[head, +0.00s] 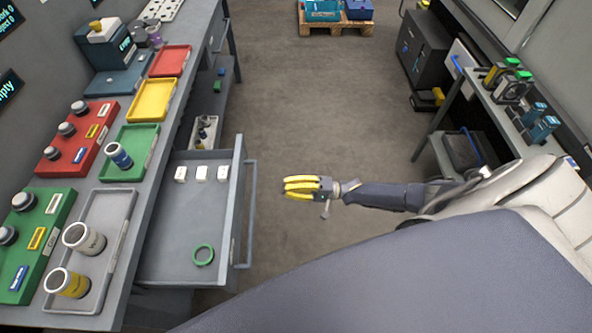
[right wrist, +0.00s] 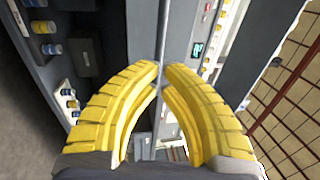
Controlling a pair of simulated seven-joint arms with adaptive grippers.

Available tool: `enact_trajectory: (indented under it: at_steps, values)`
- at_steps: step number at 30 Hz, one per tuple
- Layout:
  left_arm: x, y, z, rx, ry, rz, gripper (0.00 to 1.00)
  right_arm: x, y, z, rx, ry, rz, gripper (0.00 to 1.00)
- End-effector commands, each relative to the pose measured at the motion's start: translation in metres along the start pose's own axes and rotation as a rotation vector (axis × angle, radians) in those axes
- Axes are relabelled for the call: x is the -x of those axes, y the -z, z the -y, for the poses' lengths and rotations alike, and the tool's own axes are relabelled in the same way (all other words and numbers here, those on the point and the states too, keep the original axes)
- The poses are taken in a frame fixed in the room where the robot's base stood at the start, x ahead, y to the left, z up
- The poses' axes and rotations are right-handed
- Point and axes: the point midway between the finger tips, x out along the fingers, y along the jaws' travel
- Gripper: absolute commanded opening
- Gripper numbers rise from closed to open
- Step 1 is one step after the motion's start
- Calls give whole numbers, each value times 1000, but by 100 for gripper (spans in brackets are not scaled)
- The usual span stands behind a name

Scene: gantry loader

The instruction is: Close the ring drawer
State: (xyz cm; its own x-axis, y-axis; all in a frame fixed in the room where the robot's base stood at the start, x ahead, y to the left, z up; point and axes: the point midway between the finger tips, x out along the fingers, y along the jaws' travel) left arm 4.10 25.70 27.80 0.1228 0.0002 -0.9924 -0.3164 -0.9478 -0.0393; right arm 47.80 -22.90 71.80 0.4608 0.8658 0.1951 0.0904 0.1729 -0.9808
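The ring drawer (head: 178,246) is a grey tray pulled out from under the bench at the left of the head view. A green ring (head: 203,255) lies in it, and three white blocks (head: 202,173) stand near its far wall. Its long bar handle (head: 250,212) faces right. My right gripper (head: 285,188), with yellow fingers, is to the right of the handle, apart from it in the picture. In the right wrist view its fingertips (right wrist: 163,68) come together with nothing visible held between them. My left gripper is not in view.
The bench above the drawer bears red, yellow and green trays (head: 152,100) and several canisters. A side table with tools (head: 510,90) stands at the right. A pallet (head: 335,25) lies far off. The floor (head: 320,110) between the bench and side table is clear.

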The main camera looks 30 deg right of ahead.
Motion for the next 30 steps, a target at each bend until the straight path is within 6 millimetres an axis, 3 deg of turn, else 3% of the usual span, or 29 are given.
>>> enact_trajectory:
  at_steps: [6,15,30]
  values:
    - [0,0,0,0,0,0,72,-39,0,1,2,2,0,0]
    - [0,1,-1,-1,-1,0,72,-74,0,0,1,-1,-1,0]
    - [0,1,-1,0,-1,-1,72,-86,0,0,2,-2,-1,0]
